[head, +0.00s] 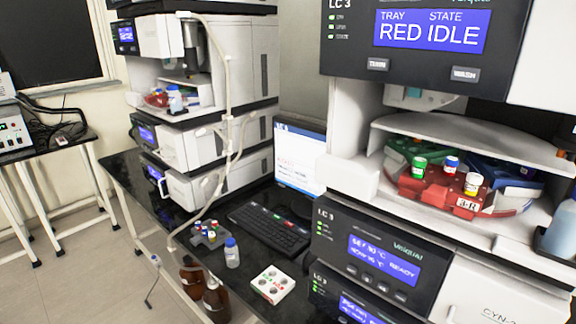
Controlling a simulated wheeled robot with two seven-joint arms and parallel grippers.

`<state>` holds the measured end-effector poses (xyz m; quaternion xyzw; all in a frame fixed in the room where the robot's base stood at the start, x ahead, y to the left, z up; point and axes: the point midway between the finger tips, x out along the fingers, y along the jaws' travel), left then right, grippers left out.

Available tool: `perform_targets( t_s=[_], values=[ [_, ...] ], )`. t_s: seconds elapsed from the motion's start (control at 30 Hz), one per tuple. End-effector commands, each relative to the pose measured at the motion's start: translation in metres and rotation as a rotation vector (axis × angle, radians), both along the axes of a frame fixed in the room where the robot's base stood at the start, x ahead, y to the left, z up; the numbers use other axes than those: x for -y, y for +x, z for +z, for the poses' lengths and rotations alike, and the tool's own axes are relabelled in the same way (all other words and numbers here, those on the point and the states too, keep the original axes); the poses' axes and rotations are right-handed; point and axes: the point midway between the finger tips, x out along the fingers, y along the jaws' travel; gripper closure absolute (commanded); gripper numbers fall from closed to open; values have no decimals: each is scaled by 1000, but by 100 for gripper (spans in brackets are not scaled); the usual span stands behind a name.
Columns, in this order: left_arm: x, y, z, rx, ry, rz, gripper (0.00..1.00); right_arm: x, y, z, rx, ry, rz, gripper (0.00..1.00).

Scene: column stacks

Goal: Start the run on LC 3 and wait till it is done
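The LC 3 stack stands at the right. Its top module display (431,31) reads TRAY RED, STATE IDLE, with a TURN button (377,64) and a WASH button (465,74) below. Under it is an open bay with a red tray segment (436,190) in front, holding vials with green, blue and yellow caps. Green and blue segments lie behind. A lower module display (384,260) reads READY with set and now temperatures. A monitor (298,158) and a black keyboard (268,228) with a few coloured keys stand left of the stack. Neither gripper is in view.
A second instrument stack (212,150) stands at the left back. On the dark bench are a white vial block (272,284), a grey rack (209,234), a blue-capped bottle (232,253) and brown bottles (216,298). A clear bottle (560,230) is at the right edge.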

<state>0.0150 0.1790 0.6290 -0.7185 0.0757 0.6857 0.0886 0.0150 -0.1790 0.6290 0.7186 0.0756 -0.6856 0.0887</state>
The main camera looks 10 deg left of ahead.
Motion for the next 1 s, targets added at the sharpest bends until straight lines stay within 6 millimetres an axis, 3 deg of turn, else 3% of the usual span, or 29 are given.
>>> perform_targets(
  t_s=[0.03,0.2,1.0],
  values=[
    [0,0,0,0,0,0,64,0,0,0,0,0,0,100],
    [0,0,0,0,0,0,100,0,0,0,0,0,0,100],
    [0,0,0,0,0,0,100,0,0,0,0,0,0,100]
  ],
)
